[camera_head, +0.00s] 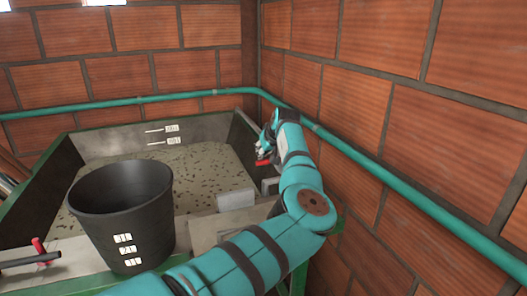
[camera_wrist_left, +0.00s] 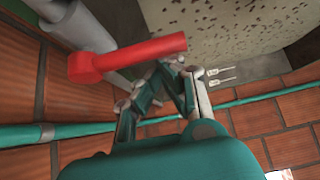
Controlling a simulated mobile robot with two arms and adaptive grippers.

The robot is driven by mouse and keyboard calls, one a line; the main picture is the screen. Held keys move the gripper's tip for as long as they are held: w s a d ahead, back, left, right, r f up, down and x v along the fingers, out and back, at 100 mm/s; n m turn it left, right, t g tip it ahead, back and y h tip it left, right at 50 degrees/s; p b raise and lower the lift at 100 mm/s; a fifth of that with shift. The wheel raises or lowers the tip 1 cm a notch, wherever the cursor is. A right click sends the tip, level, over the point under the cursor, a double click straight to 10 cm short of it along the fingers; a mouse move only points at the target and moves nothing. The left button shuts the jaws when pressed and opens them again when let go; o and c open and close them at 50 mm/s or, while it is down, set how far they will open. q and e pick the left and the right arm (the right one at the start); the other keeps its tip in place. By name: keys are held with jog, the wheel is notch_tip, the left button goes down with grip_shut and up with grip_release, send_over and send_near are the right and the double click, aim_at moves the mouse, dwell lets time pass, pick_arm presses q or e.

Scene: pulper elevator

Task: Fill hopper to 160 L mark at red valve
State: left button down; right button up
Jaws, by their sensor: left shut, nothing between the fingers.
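The hopper (camera_head: 92,139) is a grey-walled bin holding murky liquid with dark specks (camera_head: 205,160). Two white mark labels (camera_head: 172,134) are on its back wall, just above the liquid surface; I cannot read their numbers. A red valve handle (camera_head: 262,162) is at the hopper's right side. In the left wrist view the red handle (camera_wrist_left: 135,57) lies across a grey pipe (camera_wrist_left: 93,32). My left gripper (camera_head: 264,146) is beside the handle; in the wrist view its closed fingers (camera_wrist_left: 172,68) hold nothing, and I cannot tell whether they touch it. My right gripper is out of view.
A black bucket (camera_head: 125,205) with white labels stands in front of the hopper. Another red handle (camera_head: 39,246) is on a dark pipe (camera_head: 17,262) at left. A teal pipe (camera_head: 385,182) runs along the brick walls, close to my arm. Grey blocks (camera_head: 236,199) sit at the hopper's front edge.

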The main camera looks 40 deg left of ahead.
aim_at(265, 162)
pick_arm(q)
jog(key=shift+s+d+n+g+p, duration=0.2)
jog(key=shift+n+g+p, duration=0.1)
jog(key=shift+n+p, duration=0.1)
jog(key=shift+s+d+n+p, duration=0.1)
jog(key=shift+d+n+p, duration=0.1)
jog(key=shift+n+p, duration=0.15)
jog(key=shift+s+d+n+g+y, duration=0.3)
jog(key=shift+d+n+g+y, duration=0.15)
jog(key=shift+n+g, duration=0.55)
jog(key=shift+s+d+p, duration=0.25)
jog(key=shift+d+p, duration=0.25)
jog(key=shift+d, duration=0.8)
